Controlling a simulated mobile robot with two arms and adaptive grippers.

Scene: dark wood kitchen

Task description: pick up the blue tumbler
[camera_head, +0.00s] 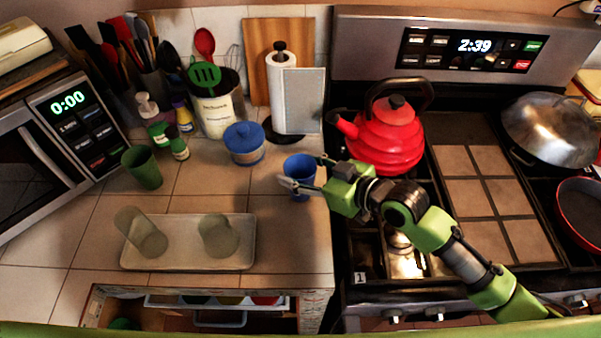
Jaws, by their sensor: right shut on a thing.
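The blue tumbler (300,170) stands upright on the tiled counter, close to the counter's right edge beside the stove. My right gripper (300,183) reaches in from the right, with its fingers around the tumbler and shut on it. One finger shows across the tumbler's near side; the other is mostly hidden behind it. I cannot tell whether the tumbler's base is still touching the counter. My left gripper is not in view.
A red kettle (385,138) sits on the stove just behind my right arm. A lidded blue jar (244,144) and paper towel roll (283,95) stand behind the tumbler. A tray (187,263) with two glasses and a green tumbler (142,167) are to the left.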

